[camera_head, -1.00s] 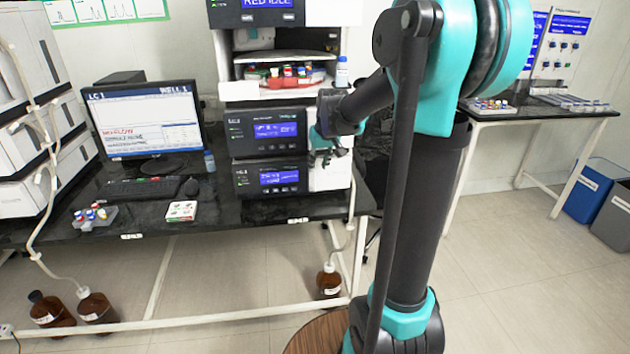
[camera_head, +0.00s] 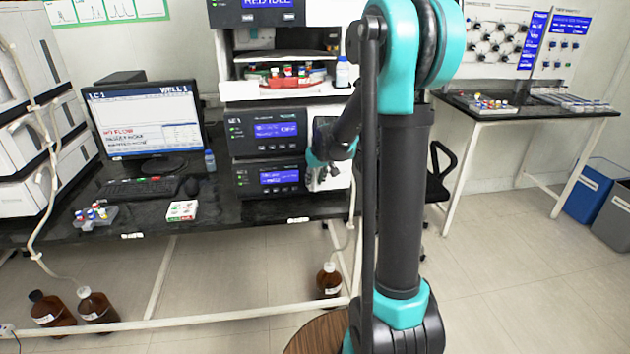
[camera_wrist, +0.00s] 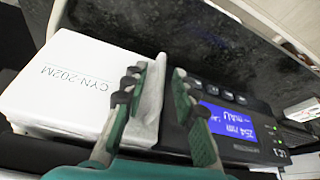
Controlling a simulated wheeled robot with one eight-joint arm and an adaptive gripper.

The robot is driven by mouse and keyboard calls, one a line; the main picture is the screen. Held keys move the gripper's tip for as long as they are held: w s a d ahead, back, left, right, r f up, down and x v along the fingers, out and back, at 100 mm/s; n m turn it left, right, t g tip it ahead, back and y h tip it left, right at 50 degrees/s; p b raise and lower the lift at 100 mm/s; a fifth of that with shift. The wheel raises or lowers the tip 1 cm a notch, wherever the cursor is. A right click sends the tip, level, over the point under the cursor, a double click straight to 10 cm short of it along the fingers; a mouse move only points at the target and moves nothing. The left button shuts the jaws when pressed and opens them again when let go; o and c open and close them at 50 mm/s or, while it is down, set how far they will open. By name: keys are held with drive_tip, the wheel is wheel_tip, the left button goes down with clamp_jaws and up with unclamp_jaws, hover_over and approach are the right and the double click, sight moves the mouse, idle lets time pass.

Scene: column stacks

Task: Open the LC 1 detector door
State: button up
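The LC 1 detector is the dark lower module with a blue screen (camera_head: 279,177); in the wrist view its screen (camera_wrist: 227,122) reads 254 nm and mAU. Its white door panel (camera_wrist: 62,88), marked CYN-202M, lies left of the screen there and looks closed. A raised white strip, apparently the door's handle (camera_wrist: 152,98), stands at the panel's edge. My gripper (camera_wrist: 160,72) has one finger on each side of this strip, with a dark gap visible beside the right finger. Contact on the left is unclear. In the head view my gripper (camera_head: 320,178) partly hides the door.
Another dark module (camera_head: 267,130) sits directly above the detector. A monitor (camera_head: 147,120), keyboard (camera_head: 143,190) and vial rack (camera_head: 95,216) stand to the left on the black bench. Brown bottles (camera_head: 97,306) are on the floor.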

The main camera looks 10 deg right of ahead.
clamp_jaws()
drive_tip(key=shift+s, duration=0.1)
